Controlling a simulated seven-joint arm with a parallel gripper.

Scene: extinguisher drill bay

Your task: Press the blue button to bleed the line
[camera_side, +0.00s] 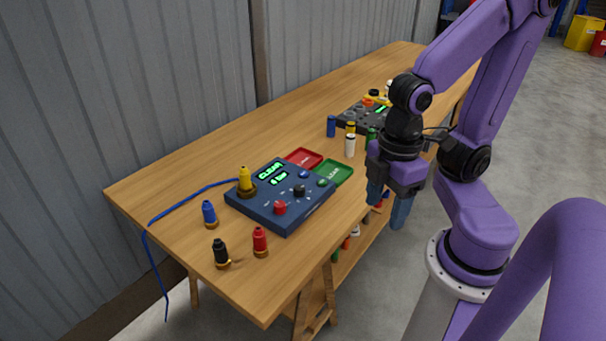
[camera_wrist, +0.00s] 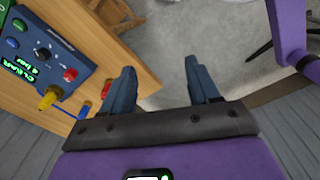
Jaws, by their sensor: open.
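The blue button (camera_side: 305,174) is a small round cap on the dark blue control box (camera_side: 262,213), near the box's back right side. It also shows at the left of the wrist view (camera_wrist: 11,43), beside a green button (camera_wrist: 19,25). My gripper (camera_side: 388,203) points down, to the right of the box in the side view and apart from it. In the wrist view its two blue fingers (camera_wrist: 162,75) are spread, with nothing between them. They hang over the table's edge and the floor.
The box also has a black knob (camera_side: 299,190), a red knob (camera_side: 280,207) and a yellow fitting (camera_side: 245,179). Red (camera_side: 309,154) and green trays (camera_side: 338,171) stand behind it. Blue, black and red fittings stand in front. The wooden table (camera_side: 170,196) has free room at left.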

